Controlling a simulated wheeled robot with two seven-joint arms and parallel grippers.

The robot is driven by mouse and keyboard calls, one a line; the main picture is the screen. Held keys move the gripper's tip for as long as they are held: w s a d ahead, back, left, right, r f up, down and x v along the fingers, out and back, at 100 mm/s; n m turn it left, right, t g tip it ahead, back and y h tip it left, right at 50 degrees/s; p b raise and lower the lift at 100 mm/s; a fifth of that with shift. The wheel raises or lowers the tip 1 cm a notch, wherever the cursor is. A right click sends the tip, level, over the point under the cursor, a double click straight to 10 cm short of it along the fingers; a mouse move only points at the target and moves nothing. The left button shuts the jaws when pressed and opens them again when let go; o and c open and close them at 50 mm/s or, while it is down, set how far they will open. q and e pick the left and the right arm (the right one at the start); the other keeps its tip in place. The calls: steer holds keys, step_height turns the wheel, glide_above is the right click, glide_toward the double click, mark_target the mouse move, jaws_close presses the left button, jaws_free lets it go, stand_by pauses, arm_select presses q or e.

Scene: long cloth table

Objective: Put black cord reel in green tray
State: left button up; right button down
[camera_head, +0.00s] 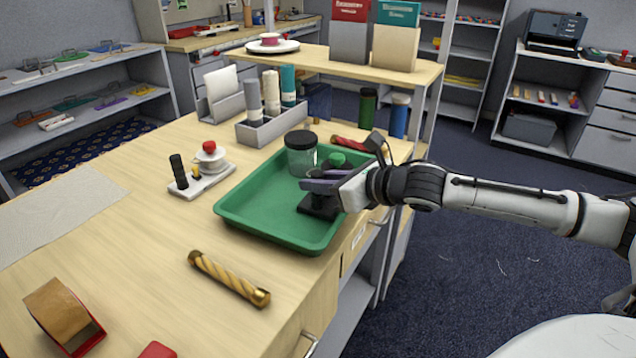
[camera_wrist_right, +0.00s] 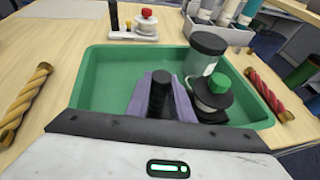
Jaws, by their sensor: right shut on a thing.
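The green tray (camera_head: 262,228) lies on the table and also shows in the wrist view (camera_wrist_right: 95,75). My right gripper (camera_head: 322,186) is low over the tray's near right part. Its purple-padded fingers (camera_wrist_right: 160,98) are shut on the black cord reel (camera_head: 318,208), whose dark post (camera_wrist_right: 160,88) stands between the pads. The reel is upright inside the tray outline, with its wide dark base below the fingers. I cannot tell whether the base touches the tray floor. My left gripper is not in view.
In the tray stand a dark-lidded clear jar (camera_head: 301,155) and a green-topped piece with a black disc (camera_wrist_right: 212,95). A white stand (camera_head: 203,180) is left of the tray, a gold twisted rod (camera_head: 229,278) in front. A red rod (camera_wrist_right: 266,92) lies beyond the rim.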

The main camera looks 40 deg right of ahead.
steer(key=c, duration=1.6)
jaws_free()
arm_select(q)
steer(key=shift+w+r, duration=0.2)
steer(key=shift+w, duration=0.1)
arm_select(e)
steer(key=shift+o, duration=0.2)
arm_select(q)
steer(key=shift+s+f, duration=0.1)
